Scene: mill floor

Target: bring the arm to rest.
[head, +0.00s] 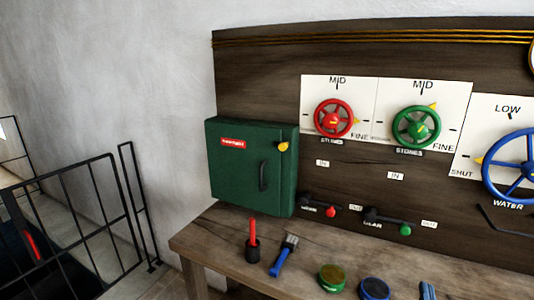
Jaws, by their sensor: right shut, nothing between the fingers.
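A dark, angular shape at the right edge, below the blue wheel, seems to be part of my right gripper (508,222). It is dark against the dark board and hard to make out. It looks shut and empty, apart from the handwheels and the bench. My left gripper is not in view.
On the board are a red wheel (333,118), a green wheel (416,127), a blue wheel (521,167) and levers with red and green knobs. A green cabinet (235,185) is shut. Tools and small round tins stand on the bench (215,237). Black railing (85,205) stands left.

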